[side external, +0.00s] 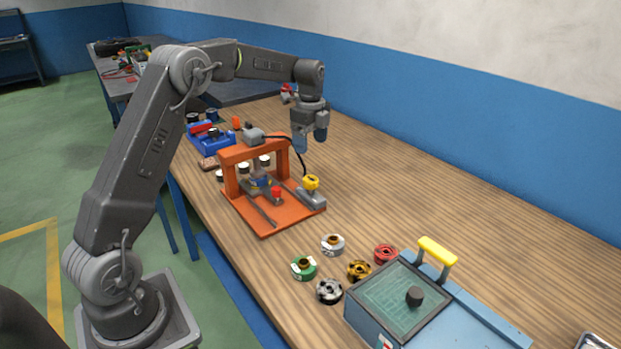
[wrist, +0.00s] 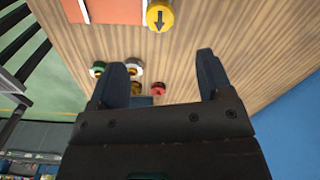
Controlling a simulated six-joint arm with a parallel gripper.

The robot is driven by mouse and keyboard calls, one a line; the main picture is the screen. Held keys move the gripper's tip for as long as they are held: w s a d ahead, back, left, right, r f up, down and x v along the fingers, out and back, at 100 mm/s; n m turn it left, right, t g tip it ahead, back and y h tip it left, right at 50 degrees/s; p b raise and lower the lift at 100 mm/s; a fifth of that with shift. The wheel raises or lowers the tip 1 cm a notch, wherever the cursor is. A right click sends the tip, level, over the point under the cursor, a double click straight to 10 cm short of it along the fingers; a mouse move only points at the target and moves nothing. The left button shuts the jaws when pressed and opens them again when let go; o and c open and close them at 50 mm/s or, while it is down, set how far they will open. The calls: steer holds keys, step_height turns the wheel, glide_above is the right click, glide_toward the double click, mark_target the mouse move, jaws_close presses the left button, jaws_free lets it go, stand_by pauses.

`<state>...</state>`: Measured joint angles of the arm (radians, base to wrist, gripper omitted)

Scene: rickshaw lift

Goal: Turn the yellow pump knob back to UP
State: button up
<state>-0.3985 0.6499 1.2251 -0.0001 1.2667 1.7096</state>
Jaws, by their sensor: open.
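The yellow pump knob (side external: 312,183) sits on top of a small grey pump block (side external: 311,198) at the right corner of the orange press frame (side external: 267,213). In the wrist view the knob (wrist: 160,16) shows at the top edge, with a black arrow on its face pointing down in the picture. My gripper (side external: 311,141) hangs above the table, behind and higher than the knob, apart from it. In the wrist view my gripper's fingers (wrist: 164,77) are spread wide with nothing between them. Any UP or DOWN label is too small to read.
Several round coloured wheels, one of them red (side external: 385,254), lie in front of the frame. A blue case (side external: 470,315) with a yellow handle stands at front right. A black cable (side external: 301,165) arches beside the knob. A blue tray (side external: 212,143) is behind.

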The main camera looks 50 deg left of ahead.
mark_target(311, 179)
step_height(311, 179, down, 12)
steer(key=shift+r, duration=0.2)
steer(key=c, duration=0.9)
